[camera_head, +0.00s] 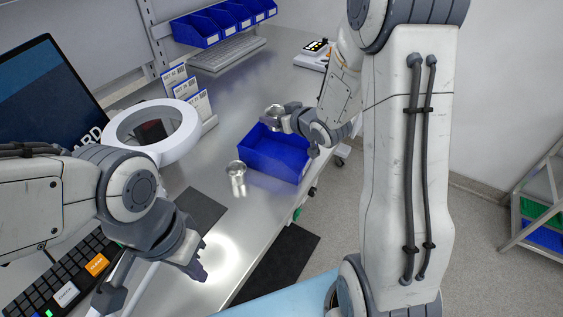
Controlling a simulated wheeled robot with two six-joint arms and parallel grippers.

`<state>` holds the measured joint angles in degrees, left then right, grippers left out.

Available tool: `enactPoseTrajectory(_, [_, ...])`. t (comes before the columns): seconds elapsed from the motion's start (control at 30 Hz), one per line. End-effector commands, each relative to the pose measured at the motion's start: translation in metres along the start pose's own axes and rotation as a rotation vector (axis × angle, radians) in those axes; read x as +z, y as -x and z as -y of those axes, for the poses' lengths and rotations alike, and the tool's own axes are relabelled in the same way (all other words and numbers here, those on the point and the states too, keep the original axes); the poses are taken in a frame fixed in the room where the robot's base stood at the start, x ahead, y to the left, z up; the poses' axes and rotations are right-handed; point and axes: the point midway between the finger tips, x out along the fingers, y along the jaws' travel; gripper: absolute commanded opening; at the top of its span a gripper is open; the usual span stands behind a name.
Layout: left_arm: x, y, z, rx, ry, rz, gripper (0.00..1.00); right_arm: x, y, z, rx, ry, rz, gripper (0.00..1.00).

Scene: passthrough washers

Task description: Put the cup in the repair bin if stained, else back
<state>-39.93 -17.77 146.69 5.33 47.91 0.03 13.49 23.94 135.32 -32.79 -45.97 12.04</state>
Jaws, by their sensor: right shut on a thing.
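A small shiny metal cup (273,111) is in my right gripper (276,121), which is shut on it. The gripper holds it above the far left part of an open blue bin (268,163) on the metal bench. I cannot make out any stain on the cup at this size. A second shiny metal cup (237,182) stands on the bench, just left of the blue bin. My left gripper (150,279) is open and empty in the lower left, near the keyboard, with its fingers spread apart.
A white ring lamp (188,137) stands left of the bin, before several upright label cards (186,90). A monitor (45,95) and a dark keyboard (70,275) are at the left. Small blue bins (220,25) hang at the back.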

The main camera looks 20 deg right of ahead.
Motion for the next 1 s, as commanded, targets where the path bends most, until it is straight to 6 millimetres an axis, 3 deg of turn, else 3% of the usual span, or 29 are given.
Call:
enactPoseTrajectory(0.27, [0.001,-0.028,0.002,0.000,-0.001,0.000,0.00,0.015,0.014,-0.037,-0.133,0.067,-0.002,0.17])
enactPoseTrajectory(0.5, [0.002,-0.047,0.003,0.000,-0.001,0.000,0.00,0.048,0.041,-0.070,-0.241,0.116,-0.001,0.17])
enactPoseTrajectory(0.7, [0.003,-0.053,0.004,0.000,-0.001,0.000,0.00,0.065,0.057,-0.083,-0.287,0.139,-0.001,0.17])
enactPoseTrajectory(0.87, [0.003,-0.054,0.004,0.000,-0.001,0.000,0.00,0.071,0.042,-0.072,-0.302,0.143,0.000,0.17])
enactPoseTrajectory(1.0, [0.003,-0.055,0.004,0.000,-0.001,0.000,0.00,0.077,0.010,-0.052,-0.304,0.143,0.002,0.17])
